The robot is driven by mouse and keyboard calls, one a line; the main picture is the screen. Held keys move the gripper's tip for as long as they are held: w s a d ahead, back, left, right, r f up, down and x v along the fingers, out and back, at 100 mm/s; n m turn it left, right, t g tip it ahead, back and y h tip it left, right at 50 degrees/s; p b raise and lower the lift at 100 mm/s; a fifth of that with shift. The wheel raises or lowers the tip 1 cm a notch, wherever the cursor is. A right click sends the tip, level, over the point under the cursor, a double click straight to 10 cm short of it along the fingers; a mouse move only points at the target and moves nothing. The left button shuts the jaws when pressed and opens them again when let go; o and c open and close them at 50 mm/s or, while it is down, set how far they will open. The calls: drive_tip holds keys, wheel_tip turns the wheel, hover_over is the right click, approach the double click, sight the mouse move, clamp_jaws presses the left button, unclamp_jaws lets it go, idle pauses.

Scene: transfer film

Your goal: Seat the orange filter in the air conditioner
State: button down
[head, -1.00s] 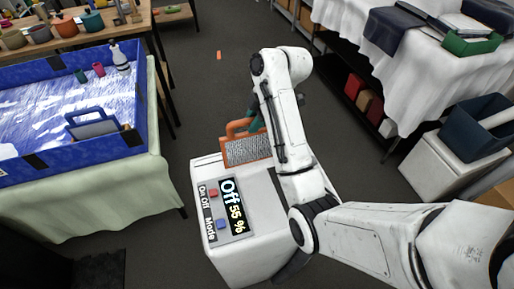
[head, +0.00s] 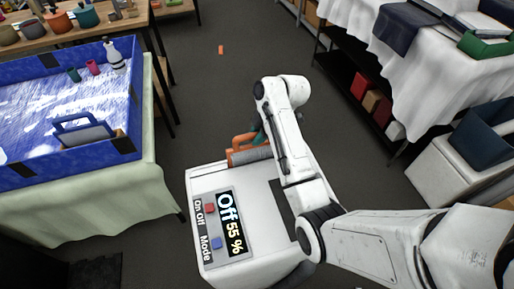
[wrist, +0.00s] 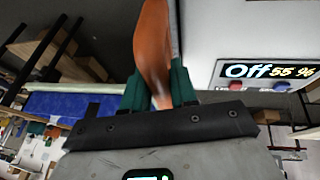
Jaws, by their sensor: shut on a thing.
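The orange filter (head: 240,143) is at the far edge of the white air conditioner (head: 265,225), its mesh face now seen nearly edge-on. My gripper (head: 258,136) is shut on the filter's orange handle, mostly hidden behind my arm in the head view. In the wrist view, the green fingers of my gripper (wrist: 158,88) pinch the orange handle of the filter (wrist: 153,45). A dark opening (head: 281,197) shows on the air conditioner's top, partly covered by my arm. Whether the filter touches the housing I cannot tell. The display (head: 231,222) reads Off, 55 %.
A blue-walled tray (head: 125,150) on a cloth-covered table stands at left, holding a blue-handled object (head: 83,130) and bottles. A white-draped table (head: 345,35) and a bin (head: 485,150) stand at right. A small orange piece (head: 221,49) lies on the open floor behind.

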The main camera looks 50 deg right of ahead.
sight(257, 149)
drive_tip(key=shift+f, duration=3.5)
drive_tip(key=c, duration=0.9)
unclamp_jaws()
drive_tip(key=shift+a+f, duration=0.1)
drive_tip(key=v, duration=1.2)
drive_tip(key=shift+b, duration=0.4)
